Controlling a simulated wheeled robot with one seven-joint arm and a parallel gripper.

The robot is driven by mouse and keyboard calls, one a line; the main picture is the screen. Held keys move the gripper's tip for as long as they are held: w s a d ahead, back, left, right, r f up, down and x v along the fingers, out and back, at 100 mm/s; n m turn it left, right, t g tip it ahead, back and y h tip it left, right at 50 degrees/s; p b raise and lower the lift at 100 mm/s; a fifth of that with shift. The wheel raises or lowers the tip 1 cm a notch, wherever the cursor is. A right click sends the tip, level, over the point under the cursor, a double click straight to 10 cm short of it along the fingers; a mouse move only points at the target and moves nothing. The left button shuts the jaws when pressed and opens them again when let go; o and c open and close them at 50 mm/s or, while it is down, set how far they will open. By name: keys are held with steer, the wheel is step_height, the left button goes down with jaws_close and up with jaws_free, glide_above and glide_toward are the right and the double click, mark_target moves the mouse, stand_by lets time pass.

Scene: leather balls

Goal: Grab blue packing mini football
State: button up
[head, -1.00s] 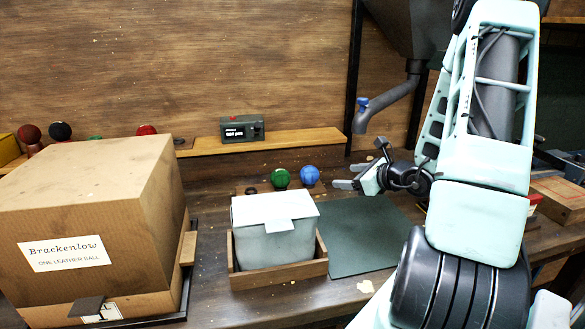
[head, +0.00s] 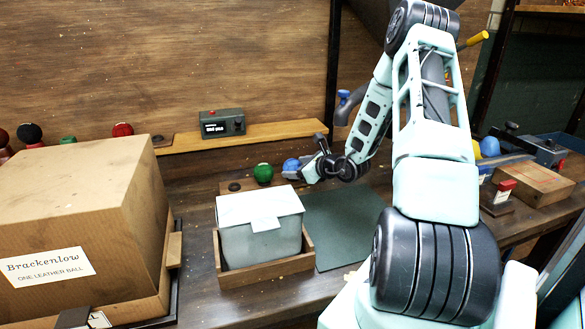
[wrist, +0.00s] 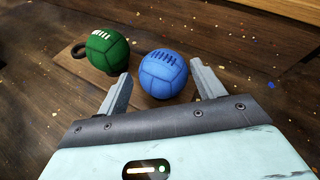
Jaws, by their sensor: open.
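The blue mini football (head: 291,165) sits on a low wooden holder at the back of the bench, just right of a green ball (head: 263,173). In the wrist view the blue ball (wrist: 163,74) shows its dark laces, and the green ball (wrist: 107,50) is to its left. My gripper (head: 297,172) is beside the blue ball in the head view and hides part of it. In the wrist view my gripper (wrist: 161,83) is open, with one finger on each side of the ball's near part. I cannot tell whether the fingers touch it.
A grey lidded box in a wooden tray (head: 222,278) stands in front of the balls. A large cardboard box (head: 85,215) fills the left. A green mat (head: 335,240) lies clear on the right. A green device (head: 222,123) sits on the back shelf.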

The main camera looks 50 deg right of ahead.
mark_target(289, 167)
steer(key=x, duration=0.2)
steer(key=p+x, duration=0.1)
steer(key=x, duration=0.2)
steer(key=shift+s+d+f, duration=0.15)
steer(key=shift+d+f, duration=0.05)
steer(key=c, duration=0.8)
steer(key=shift+r, duration=0.2)
